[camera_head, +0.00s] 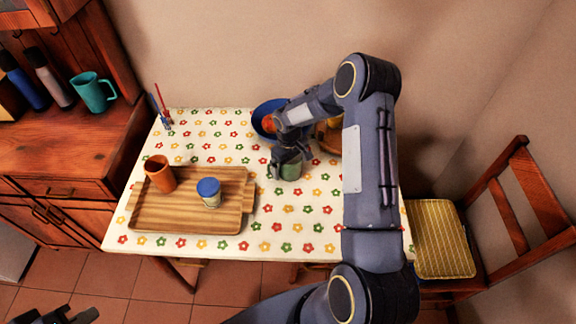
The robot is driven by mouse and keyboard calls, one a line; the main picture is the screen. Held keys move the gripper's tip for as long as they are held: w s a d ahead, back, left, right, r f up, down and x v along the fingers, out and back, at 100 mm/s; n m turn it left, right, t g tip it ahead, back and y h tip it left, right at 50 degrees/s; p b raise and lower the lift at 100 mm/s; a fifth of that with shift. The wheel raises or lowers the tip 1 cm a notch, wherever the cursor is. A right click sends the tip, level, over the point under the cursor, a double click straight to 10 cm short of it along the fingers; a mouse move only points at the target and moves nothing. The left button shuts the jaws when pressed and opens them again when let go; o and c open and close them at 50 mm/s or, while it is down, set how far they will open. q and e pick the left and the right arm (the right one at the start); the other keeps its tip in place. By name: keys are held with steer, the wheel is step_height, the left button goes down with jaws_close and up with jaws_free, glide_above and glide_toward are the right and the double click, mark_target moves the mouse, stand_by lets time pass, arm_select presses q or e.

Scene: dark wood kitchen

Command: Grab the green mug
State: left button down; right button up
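A green mug (291,172) stands on the flowered table, right of the wooden tray. My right arm reaches over the table from the right, and its gripper (285,157) is down at the mug, covering its upper part. The fingers overlap the mug in this view, so I cannot tell whether they are closed on it. My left gripper (68,314) is at the bottom left edge, partly cut off, away from the table. Its two fingertips look apart with nothing between them.
A wooden tray (179,222) holds an orange cup (160,174) and a blue-lidded tub (209,193). A blue bowl (262,112) and a brown bowl (325,143) lie behind my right arm. A teal mug (94,92) stands on the left cabinet. A chair (440,238) is at right.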

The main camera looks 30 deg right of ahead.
steer(key=c, duration=1.2)
steer(key=shift+r, duration=0.1)
steer(key=shift+c, duration=0.5)
steer(key=shift+w+r, duration=0.1)
